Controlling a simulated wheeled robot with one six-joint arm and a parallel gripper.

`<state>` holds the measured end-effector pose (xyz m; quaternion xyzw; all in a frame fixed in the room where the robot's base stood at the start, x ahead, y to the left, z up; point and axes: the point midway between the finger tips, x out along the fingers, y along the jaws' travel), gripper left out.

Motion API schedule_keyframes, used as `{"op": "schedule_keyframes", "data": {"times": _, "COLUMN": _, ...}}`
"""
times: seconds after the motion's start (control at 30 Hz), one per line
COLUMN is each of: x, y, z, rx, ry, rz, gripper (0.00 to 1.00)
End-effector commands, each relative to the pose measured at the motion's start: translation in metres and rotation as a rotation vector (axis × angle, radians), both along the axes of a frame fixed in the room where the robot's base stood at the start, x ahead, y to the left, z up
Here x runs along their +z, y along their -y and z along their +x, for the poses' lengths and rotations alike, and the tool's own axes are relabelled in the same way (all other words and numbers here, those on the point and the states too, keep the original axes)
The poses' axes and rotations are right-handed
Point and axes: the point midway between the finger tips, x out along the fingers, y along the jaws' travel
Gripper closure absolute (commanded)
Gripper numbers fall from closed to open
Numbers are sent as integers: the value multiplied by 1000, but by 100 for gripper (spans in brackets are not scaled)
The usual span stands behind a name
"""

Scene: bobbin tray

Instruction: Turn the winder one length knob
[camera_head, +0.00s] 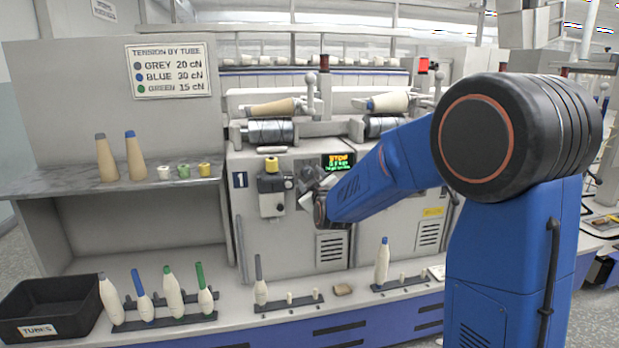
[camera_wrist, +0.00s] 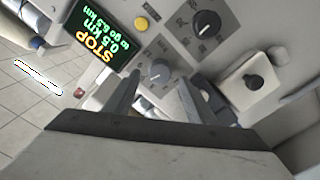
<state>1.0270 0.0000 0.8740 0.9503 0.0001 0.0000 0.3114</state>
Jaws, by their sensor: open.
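Winder one (camera_head: 300,235) bears a blue "1" plate (camera_head: 239,180). In the wrist view its panel has a large black knob (camera_wrist: 206,22) at the top and a smaller grey knob (camera_wrist: 158,73) below, each with dial marks. Contact does not show. In the head view my wrist (camera_head: 322,206) hides part of the panel.
A yellow button (camera_wrist: 142,23) and a red one (camera_wrist: 79,92) sit near the knobs. A pale unit (camera_wrist: 245,85) projects to the right. Below, a bench holds bobbins (camera_head: 260,285) and a black tubes tray (camera_head: 50,305). A shelf (camera_head: 80,195) stands left.

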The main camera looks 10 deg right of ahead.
Motion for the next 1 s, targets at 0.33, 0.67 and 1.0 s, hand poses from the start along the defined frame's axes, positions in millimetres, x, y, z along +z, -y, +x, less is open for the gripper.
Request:
{"op": "schedule_keyframes", "data": {"times": 0.33, "x": 1, "y": 0, "z": -68, "rx": 1, "ry": 1, "rz": 0, "gripper": 50}}
{"op": "schedule_keyframes", "data": {"times": 0.67, "x": 0, "y": 0, "z": -125, "rx": 1, "ry": 1, "rz": 0, "gripper": 50}}
{"op": "schedule_keyframes", "data": {"times": 1.0, "x": -1, "y": 0, "z": -149, "rx": 1, "ry": -1, "rz": 0, "gripper": 50}}
